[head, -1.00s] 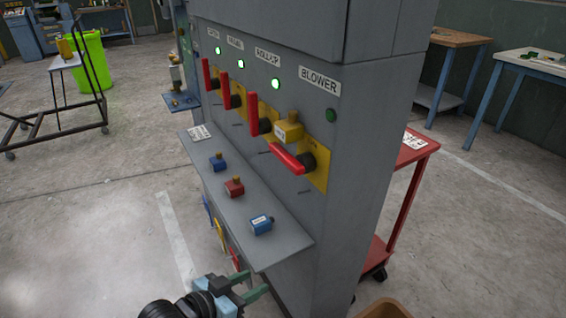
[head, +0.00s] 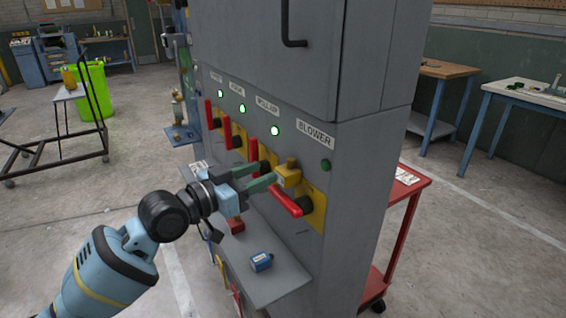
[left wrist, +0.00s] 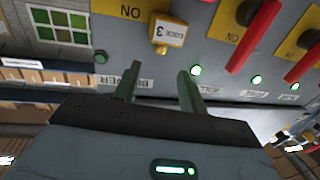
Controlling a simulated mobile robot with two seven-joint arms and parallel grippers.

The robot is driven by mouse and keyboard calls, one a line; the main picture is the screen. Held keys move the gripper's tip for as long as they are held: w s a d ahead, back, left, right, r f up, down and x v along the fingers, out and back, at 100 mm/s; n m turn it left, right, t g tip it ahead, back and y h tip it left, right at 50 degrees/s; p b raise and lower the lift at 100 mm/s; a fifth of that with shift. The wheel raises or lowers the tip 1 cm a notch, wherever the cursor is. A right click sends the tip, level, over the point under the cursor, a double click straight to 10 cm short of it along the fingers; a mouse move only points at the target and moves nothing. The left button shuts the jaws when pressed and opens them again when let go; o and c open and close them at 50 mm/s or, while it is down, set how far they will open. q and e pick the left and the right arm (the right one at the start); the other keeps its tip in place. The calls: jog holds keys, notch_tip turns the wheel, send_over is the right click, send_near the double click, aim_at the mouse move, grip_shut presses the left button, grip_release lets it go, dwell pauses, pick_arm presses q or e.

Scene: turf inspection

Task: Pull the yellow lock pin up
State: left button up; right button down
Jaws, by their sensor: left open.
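The yellow lock pin (head: 287,177), a small block with a brass-coloured knob on top, sits at the blower switch, just above its red handle (head: 284,198). In the left wrist view the yellow block (left wrist: 171,32) appears upside down, with a white "LOCK 3" label. My left gripper (head: 268,175) is open at the panel, its green fingertips close to the block's left side. In the left wrist view the fingertips (left wrist: 158,74) are apart, with nothing between them, and the block lies beyond them. Whether they touch it cannot be told. My right gripper is not in view.
Other red handles (head: 227,131) line the grey cabinet (head: 350,165) to the left. Below, a grey shelf (head: 285,283) holds a blue lock (head: 261,262) and a red one (head: 236,227), partly hidden by my arm. A red cart (head: 408,190) stands right of the cabinet.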

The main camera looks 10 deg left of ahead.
aim_at(288, 162)
pick_arm(q)
jog(key=x, duration=0.7)
jog(key=shift+w+d, duration=0.1)
grip_shut()
